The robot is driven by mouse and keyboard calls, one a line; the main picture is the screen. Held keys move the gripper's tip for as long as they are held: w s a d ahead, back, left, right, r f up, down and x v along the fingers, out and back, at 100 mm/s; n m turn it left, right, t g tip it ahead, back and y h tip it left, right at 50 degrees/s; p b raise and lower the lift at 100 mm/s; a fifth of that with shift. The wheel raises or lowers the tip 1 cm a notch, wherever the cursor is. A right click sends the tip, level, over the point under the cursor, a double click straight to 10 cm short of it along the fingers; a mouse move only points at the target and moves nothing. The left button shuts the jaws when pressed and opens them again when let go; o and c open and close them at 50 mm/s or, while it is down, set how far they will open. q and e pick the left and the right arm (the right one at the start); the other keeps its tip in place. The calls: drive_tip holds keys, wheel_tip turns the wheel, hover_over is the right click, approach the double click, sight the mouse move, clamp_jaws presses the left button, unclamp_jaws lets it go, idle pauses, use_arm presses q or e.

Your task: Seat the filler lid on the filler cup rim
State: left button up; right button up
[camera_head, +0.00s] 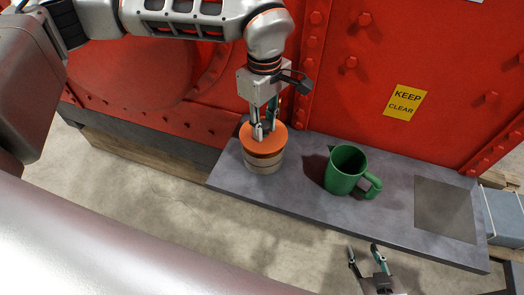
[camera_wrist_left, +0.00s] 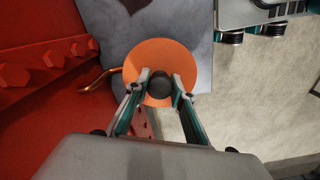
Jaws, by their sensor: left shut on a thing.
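The filler lid (camera_head: 276,137) is an orange disc with a dark knob. In the left wrist view the lid (camera_wrist_left: 160,57) faces me, and its dark knob (camera_wrist_left: 160,83) is between my fingertips. My left gripper (camera_head: 263,131) points down and is shut on the knob. The filler cup (camera_head: 264,167), pale with darker bands, stands upright directly below the lid. The lid covers its rim, and I cannot tell whether a small gap remains. My right gripper (camera_head: 368,252) is open and empty at the bottom of the head view, in front of the bench.
A green mug (camera_head: 344,171) stands on the grey bench (camera_head: 300,187) right of the cup. A darker square plate (camera_head: 445,208) lies at the bench's right end. A red machine wall with bolts and a yellow sign (camera_head: 405,101) rises behind. A copper tube (camera_wrist_left: 97,80) curves beside the lid.

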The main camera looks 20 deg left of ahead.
use_arm(q)
drive_tip(key=shift+f+b, duration=0.75)
drive_tip(key=shift+f, duration=0.7)
idle(1.9)
drive_tip(key=o, duration=1.2)
wheel_tip(320, 180, up, 12)
